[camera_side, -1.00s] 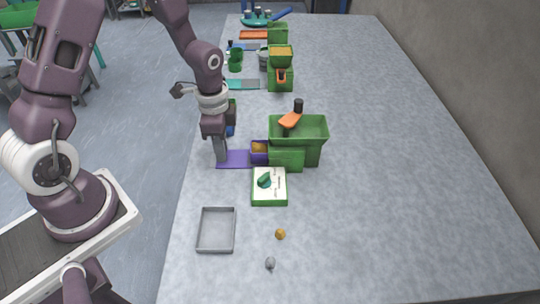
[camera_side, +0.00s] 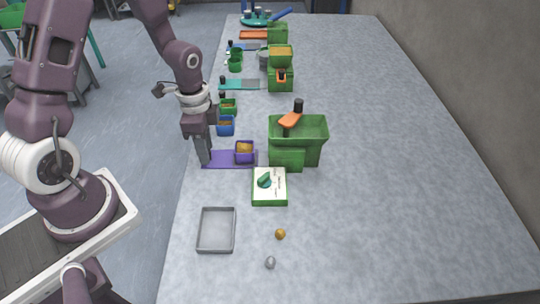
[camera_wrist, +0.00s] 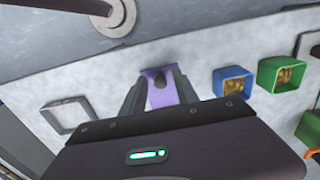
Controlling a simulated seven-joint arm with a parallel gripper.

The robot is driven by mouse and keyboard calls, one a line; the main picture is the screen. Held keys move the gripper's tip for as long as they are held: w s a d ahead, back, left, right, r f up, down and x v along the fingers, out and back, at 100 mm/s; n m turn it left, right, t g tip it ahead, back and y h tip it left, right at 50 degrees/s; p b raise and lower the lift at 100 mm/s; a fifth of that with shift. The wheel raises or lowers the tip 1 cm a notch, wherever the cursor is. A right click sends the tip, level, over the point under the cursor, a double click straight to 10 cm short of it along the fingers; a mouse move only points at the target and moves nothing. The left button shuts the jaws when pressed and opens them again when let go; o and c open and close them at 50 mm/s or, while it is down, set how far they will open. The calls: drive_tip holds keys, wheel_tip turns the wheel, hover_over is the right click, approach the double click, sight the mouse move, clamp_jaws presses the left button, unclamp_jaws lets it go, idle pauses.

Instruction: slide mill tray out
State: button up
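The mill (camera_side: 312,152) is a green body with an open hopper and an orange crank with a black knob. The purple mill tray (camera_side: 220,160) lies flat on the table at its left, with a small purple box (camera_side: 244,157) of orange powder at its right end. A narrow gap shows between that box and the mill. My gripper (camera_side: 206,163) is low at the tray's left end. In the wrist view, its fingers (camera_wrist: 160,92) stand either side of the tray's dark knob (camera_wrist: 160,82), which looks gripped; exact finger contact is hard to see.
A white card in a green frame (camera_side: 269,199), a grey shallow tray (camera_side: 216,251) and two small lumps lie in front. Blue (camera_side: 225,129) and green (camera_side: 228,111) powder boxes stand behind the tray. The table's right side is clear.

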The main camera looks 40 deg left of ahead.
wheel_tip(320, 180, up, 7)
drive_tip(key=shift+r, duration=0.15)
idle(0.4)
drive_tip(key=shift+d+r, duration=0.1)
drive_tip(key=shift+r, duration=0.2)
drive_tip(key=s+d+r+n+t, duration=0.2)
drive_tip(key=s+d+r+n, duration=0.2)
drive_tip(key=s+r, duration=0.3)
drive_tip(key=s+d+r+n+t, duration=0.3)
drive_tip(key=s+d+r+n, duration=0.1)
drive_tip(key=r, duration=0.6)
drive_tip(key=s+n, duration=0.1)
drive_tip(key=s, duration=0.1)
drive_tip(key=shift+s+d+t, duration=0.15)
drive_tip(key=shift+s+t, duration=0.15)
drive_tip(key=shift+s, duration=0.1)
